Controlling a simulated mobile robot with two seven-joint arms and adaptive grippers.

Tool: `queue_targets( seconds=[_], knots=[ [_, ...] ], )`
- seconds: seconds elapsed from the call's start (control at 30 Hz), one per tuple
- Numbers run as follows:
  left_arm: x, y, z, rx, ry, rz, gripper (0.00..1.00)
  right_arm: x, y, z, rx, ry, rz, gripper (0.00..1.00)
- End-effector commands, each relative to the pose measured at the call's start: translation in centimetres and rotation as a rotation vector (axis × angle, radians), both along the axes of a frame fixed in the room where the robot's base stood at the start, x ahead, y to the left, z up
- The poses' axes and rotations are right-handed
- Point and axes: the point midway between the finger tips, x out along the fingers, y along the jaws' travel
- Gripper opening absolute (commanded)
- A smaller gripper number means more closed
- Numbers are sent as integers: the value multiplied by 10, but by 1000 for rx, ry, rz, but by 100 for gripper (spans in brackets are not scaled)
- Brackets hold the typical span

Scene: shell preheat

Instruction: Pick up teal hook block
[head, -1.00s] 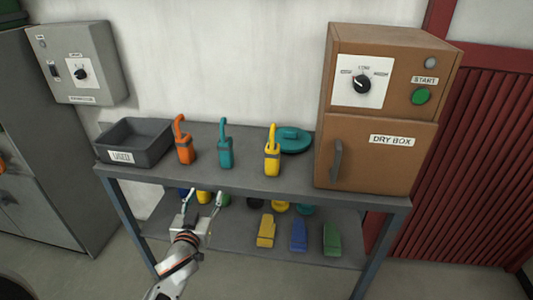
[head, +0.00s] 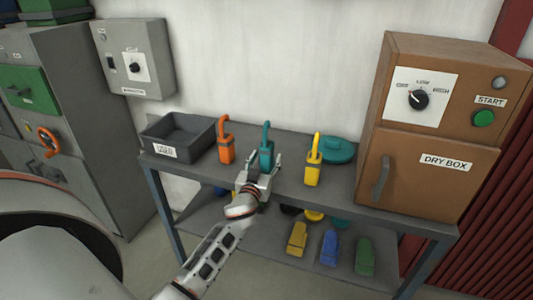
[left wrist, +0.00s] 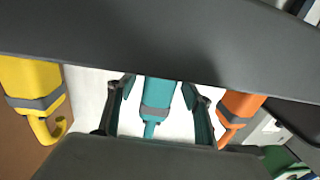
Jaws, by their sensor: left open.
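The teal hook block (head: 266,153) stands upright on the shelf top between the orange and yellow hook blocks. My left gripper (head: 262,168) is at the front of it, with its arm coming up from below. In the left wrist view, which looks upside down, the teal hook block (left wrist: 157,98) shows between the two open fingers of my left gripper (left wrist: 157,88). Pale gaps show between the block and each finger. The gripper hides the block's lower part in the head view. My right gripper does not show.
The orange hook block (head: 226,147) is close on the left, the yellow hook block (head: 313,172) on the right. A teal lid-like disc (head: 338,151) lies behind. A grey bin (head: 196,146) and the dry box (head: 408,185) flank them. Several blocks, including a green one (head: 365,256), sit on the lower shelf.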

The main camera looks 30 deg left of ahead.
Motion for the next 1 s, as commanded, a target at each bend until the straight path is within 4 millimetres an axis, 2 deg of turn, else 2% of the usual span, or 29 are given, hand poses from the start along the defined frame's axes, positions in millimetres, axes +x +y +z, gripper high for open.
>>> queue_targets(
  seconds=[0.1,0.33,0.37,0.5,0.57,0.87,1.0],
  knots=[
    [9,3,0,0,0,-1,51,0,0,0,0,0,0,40],
    [10,3,-1,-1,1,-1,51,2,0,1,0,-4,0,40],
    [10,3,-1,-1,1,-1,48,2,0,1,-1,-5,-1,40],
    [9,3,-1,-1,1,-1,12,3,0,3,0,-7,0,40],
    [9,3,-1,-1,1,-1,0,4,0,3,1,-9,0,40],
    [10,3,2,0,-2,-1,0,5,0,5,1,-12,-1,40],
    [10,3,10,1,-4,0,0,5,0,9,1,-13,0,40]
  ],
)
